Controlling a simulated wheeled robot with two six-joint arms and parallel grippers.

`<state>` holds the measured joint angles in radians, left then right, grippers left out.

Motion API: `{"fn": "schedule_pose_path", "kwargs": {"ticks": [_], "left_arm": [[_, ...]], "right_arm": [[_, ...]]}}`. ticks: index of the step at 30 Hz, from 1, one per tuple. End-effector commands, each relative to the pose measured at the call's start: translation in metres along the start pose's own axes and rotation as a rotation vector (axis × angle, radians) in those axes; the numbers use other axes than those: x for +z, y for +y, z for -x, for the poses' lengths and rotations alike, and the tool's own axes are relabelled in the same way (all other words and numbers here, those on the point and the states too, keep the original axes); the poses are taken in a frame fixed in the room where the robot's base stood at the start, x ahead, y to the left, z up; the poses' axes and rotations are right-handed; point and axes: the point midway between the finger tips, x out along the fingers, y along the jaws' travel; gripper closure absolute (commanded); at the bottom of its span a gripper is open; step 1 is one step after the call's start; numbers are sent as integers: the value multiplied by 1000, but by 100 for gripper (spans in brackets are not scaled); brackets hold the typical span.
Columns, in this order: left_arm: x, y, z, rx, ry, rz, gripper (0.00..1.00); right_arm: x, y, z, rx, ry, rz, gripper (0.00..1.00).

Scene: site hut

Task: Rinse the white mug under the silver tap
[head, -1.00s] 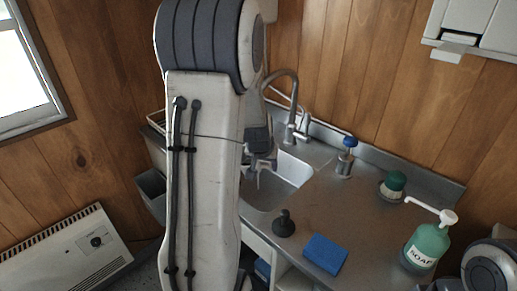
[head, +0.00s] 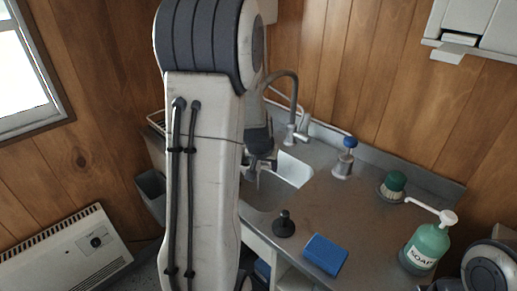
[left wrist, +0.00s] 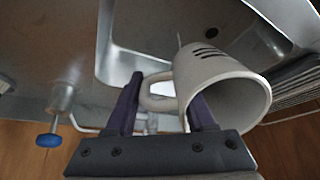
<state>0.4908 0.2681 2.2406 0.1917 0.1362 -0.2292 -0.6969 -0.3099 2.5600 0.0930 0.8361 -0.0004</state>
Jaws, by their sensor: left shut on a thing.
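The white mug (left wrist: 220,85) has dark stripes on its side and shows only in the left wrist view. It lies tilted there, its open mouth toward the lower right. My left gripper (left wrist: 166,92) is shut on it at the handle. In the head view the gripper (head: 262,163) is over the sink basin (head: 292,172), partly behind my own arm, and the mug is hidden. The silver tap (head: 296,98) arches up behind the sink; its spout end is hidden by my arm. I see no running water. My right gripper is not in view.
On the counter (head: 330,205) stand a blue-knobbed metal post (head: 345,160), a green-topped brush (head: 393,186), a soap bottle (head: 427,243), a black plug (head: 284,224) and a blue sponge (head: 326,254). A grey bin (head: 151,192) is left of the sink. The counter's middle is clear.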

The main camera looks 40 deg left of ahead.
Motion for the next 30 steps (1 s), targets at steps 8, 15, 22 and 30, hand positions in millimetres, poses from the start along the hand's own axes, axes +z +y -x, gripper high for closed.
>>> {"fn": "schedule_pose_path", "kwargs": {"ticks": [8,15,22,30], "left_arm": [[8,0,25,0,4,0,100],[16,0,46,-1,4,0,100],[23,0,58,-1,2,0,100],[24,0,58,0,2,0,100]], "right_arm": [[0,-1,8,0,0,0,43],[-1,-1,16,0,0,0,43],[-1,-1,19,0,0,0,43],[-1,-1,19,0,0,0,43]]}}
